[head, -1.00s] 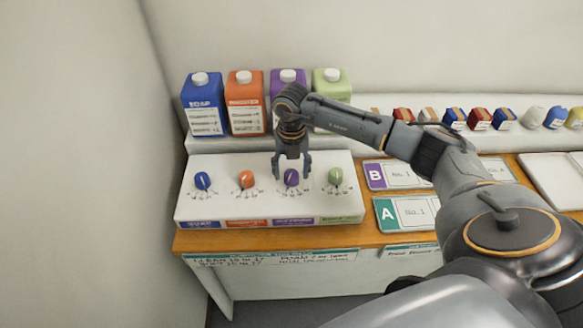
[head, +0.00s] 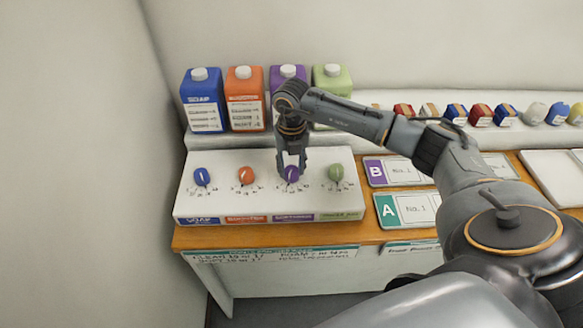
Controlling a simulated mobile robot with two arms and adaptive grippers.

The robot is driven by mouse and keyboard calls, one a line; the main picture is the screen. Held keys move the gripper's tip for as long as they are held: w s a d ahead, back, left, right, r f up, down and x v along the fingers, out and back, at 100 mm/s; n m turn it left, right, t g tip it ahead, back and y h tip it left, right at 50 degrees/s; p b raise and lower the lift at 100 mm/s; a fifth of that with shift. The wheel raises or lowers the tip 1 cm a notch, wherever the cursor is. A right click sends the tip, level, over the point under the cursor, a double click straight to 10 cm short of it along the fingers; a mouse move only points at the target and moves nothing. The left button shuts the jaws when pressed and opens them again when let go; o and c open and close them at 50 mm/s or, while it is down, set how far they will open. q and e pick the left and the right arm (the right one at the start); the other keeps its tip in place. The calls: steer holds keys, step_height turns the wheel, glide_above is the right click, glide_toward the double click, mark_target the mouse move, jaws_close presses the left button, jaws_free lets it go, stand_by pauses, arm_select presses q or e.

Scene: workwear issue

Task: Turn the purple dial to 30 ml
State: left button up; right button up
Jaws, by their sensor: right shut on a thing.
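The purple dial (head: 291,175) sits on the sloped white dispenser panel (head: 215,207), third from the left, between the orange dial (head: 246,176) and the green dial (head: 336,173). My right gripper (head: 291,170) reaches down from above and is shut on the purple dial, one finger on each side. The dial's white pointer line shows between the fingers. The scale marks around it are too small to read. The blue dial (head: 201,177) is at the far left of the panel. My left gripper is not in view.
Blue (head: 202,98), orange (head: 244,97), purple (head: 289,75) and green (head: 333,85) jugs stand behind the panel. Cards marked B (head: 376,172) and A (head: 389,210) lie to its right. Several small coloured items line the back shelf. A wall stands close on the left.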

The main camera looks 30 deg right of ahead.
mark_target(291, 169)
steer(key=n+b, duration=0.4)
steer(key=n, duration=0.1)
steer(key=shift+f, duration=0.15)
steer(key=shift+n+b, duration=1.35)
steer(key=shift+n, duration=0.45)
steer(key=shift+r, duration=0.2)
steer(key=o, duration=1.2)
step_height(291, 169, up, 12)
